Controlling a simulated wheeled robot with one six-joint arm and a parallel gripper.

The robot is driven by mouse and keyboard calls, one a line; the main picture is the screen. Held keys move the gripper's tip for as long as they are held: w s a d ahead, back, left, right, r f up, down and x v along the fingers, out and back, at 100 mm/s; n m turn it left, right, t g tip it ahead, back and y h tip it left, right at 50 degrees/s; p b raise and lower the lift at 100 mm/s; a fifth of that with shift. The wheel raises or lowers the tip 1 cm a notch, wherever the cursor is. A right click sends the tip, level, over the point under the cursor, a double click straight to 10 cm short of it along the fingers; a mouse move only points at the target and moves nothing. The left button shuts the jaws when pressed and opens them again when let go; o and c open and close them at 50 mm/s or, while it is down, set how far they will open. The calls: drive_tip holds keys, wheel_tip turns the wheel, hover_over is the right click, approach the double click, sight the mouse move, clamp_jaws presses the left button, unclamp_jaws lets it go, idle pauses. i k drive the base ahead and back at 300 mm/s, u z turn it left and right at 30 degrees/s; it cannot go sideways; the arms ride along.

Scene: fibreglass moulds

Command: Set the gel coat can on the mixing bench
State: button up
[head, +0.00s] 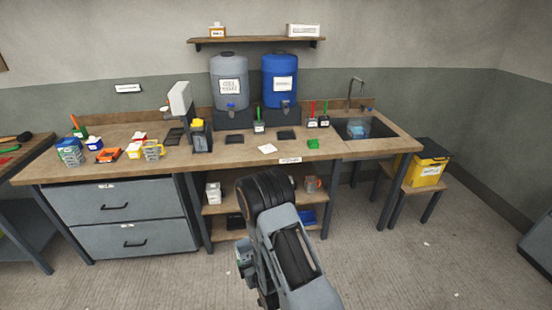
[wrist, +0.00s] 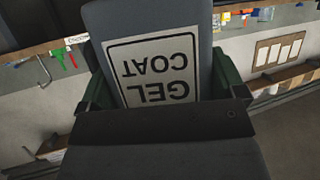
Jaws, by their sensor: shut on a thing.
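A grey can with a white label reading GEL COAT (wrist: 152,68) fills the middle of the wrist view, its lettering upside down there. My gripper (wrist: 165,88) is shut on it, with green finger parts at both sides of the can. In the head view my arm reaches forward in front of the long wooden-topped bench (head: 225,160), and its end is low, mostly hidden by the arm links. The can is off the bench. A small sign is on the bench's front edge, too small to read.
The bench top holds a scale-like device (head: 200,135), a grey drum (head: 229,70), a blue drum (head: 280,72), colored cups and tools at left, and a sink (head: 358,130) at right. A yellow bin (head: 428,170) stands beyond. Bare wood shows near the front edge.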

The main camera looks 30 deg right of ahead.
sight(239, 151)
drive_tip(key=u, duration=0.8)
drive_tip(key=i, duration=1.15)
drive_tip(key=z, duration=0.45)
drive_tip(key=i, duration=0.75)
drive_tip(key=z, duration=0.65)
